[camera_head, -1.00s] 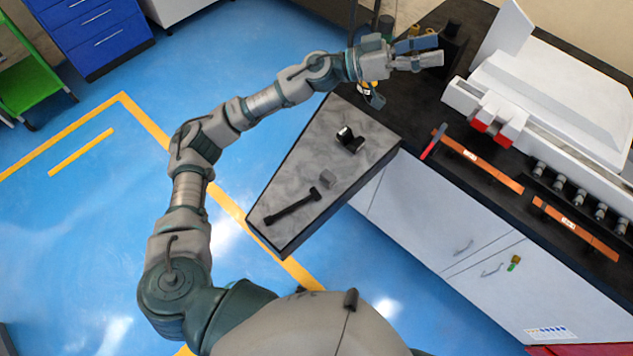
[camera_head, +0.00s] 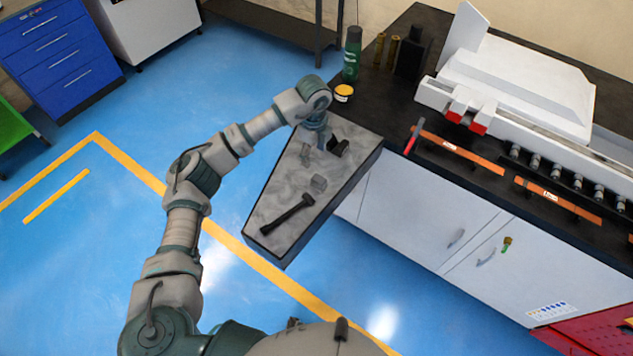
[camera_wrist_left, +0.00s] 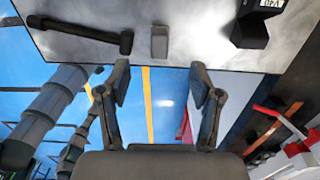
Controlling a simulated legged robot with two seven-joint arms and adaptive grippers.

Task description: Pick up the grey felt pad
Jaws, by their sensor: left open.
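The grey felt pad (camera_head: 318,183) is a small grey block on the grey marbled tabletop (camera_head: 283,220), between a dark hammer-like tool and a black device. In the left wrist view the pad (camera_wrist_left: 159,43) lies beyond my fingertips, about midway between them sideways. My left gripper (camera_head: 309,157) hangs down over the far part of this tabletop, farther back than the pad. In the left wrist view its two fingers (camera_wrist_left: 159,86) are apart with nothing between them. My right gripper is not in view.
The hammer-like tool (camera_head: 287,215) lies nearer than the pad. The black device (camera_head: 338,147) stands beside my left gripper. A yellow-lidded jar (camera_head: 343,93) and a green bottle (camera_head: 352,55) stand on the dark bench, with orange bars (camera_head: 458,152) farther right.

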